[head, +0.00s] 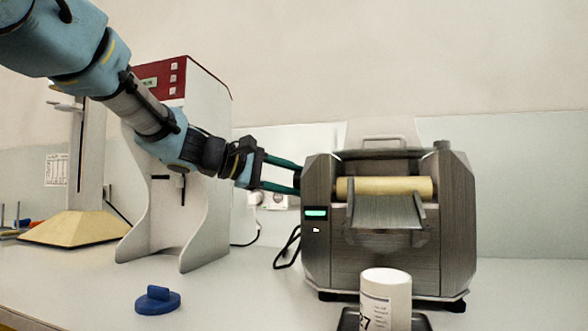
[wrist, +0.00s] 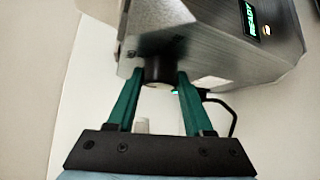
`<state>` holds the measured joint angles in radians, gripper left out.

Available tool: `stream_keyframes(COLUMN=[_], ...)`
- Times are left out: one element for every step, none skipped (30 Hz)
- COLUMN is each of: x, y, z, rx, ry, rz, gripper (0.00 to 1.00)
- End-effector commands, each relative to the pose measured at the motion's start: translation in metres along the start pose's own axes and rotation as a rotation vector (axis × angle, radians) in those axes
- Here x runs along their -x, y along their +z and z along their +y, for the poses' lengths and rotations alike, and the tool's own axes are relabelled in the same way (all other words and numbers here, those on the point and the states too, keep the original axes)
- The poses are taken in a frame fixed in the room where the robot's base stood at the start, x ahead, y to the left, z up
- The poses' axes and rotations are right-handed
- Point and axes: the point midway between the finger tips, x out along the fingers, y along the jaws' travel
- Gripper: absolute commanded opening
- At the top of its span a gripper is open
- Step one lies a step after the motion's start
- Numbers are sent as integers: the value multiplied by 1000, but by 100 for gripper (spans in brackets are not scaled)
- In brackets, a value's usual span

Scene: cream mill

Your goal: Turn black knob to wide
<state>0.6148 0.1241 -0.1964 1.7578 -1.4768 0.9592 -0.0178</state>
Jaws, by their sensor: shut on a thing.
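The mill (head: 390,240) is a grey metal machine with a cream roller (head: 384,187) and a sloped metal chute at its front. My gripper (head: 296,178) reaches its left side from the left, with two green fingers. In the wrist view my gripper (wrist: 160,75) is shut on the black knob (wrist: 159,67), a short dark cylinder on the mill's side, one finger on each side of it. No mark for wide or for the knob's setting can be read.
A white jar (head: 386,298) stands on a dark pad in front of the mill. A blue lidded piece (head: 157,300) lies on the bench. A tall white machine with a red top (head: 205,110) stands behind my arm.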

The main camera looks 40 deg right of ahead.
Motion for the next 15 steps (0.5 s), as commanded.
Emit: stream_keyframes(x=[2, 2, 2, 2, 2, 2, 2, 2, 2, 2, 2, 2, 2, 2, 2], y=[2, 2, 2, 2, 2, 2, 2, 2, 2, 2, 2, 2, 2, 2, 2], z=[8, 9, 10, 10, 11, 11, 11, 12, 12, 12, 12, 12, 13, 12, 13], rx=[23, 37, 57, 73, 89, 112, 128, 143, 164, 181, 196, 217, 232, 248, 268], ry=[-25, -39, -60, -75, -92, -113, -130, -145, -166, -182, -198, -219, -234, -249, -269], rz=[-1, -1, -1, -1, -1, -1, -1, -1, -2, -2, -2, -2, -2, -2, -2], gripper=[0, 0, 0, 0, 0, 0, 0, 0, 0, 0, 0, 0, 0, 0, 0])
